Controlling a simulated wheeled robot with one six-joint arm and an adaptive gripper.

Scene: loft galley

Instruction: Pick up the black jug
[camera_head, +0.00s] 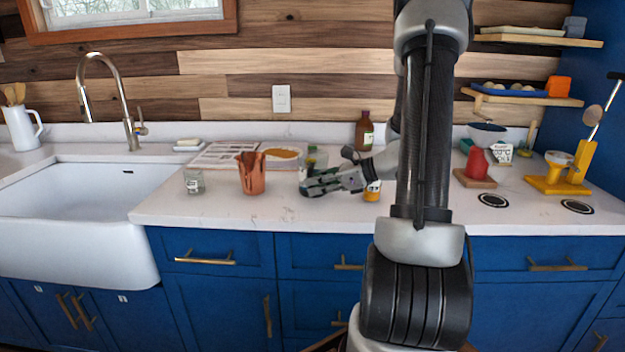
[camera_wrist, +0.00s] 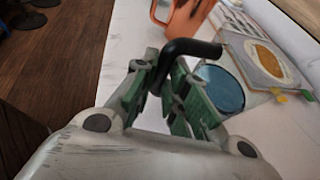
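A jug with a black curved handle (camera_wrist: 200,47) is in front of me in the wrist view. A round blue-tinted surface (camera_wrist: 220,88) beside the handle looks like its open top. In the head view my gripper (camera_head: 330,183) is low over the white counter. I cannot tell whether the jug is clear of the counter.
A copper pitcher (camera_head: 251,174) and a glass jar (camera_head: 194,182) stand left of my gripper. A yellow-labelled jar (camera_head: 372,190) is close on its right. A brown bottle (camera_head: 364,131) and a board (camera_head: 224,155) are behind. The front counter edge is near.

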